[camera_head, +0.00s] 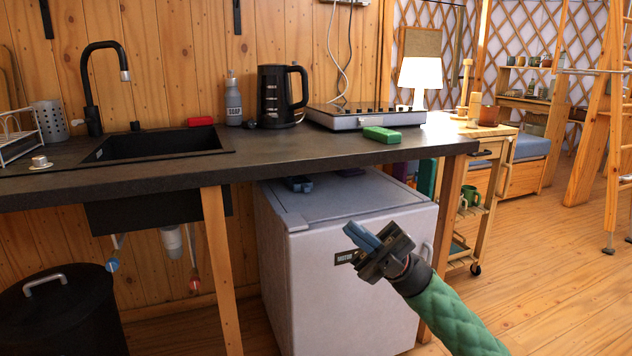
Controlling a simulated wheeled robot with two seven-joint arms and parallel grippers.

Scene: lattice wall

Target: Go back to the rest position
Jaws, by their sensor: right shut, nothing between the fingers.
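My right gripper (368,241) is in front of the white fridge (345,290) under the counter, at the end of my green-sleeved arm that comes in from the lower right. Its fingers are shut and hold nothing. It is below the counter's front edge and appears apart from the fridge door. It covers part of the dark label on the door. My left gripper is not in view.
The dark counter (270,160) carries a sink (155,147), a black kettle (281,95), a soap bottle (233,102), a hotplate (352,117) and a green block (382,135). A black bin (62,315) stands lower left. A wheeled cart (482,200) stands right; open wooden floor (545,265) lies beyond.

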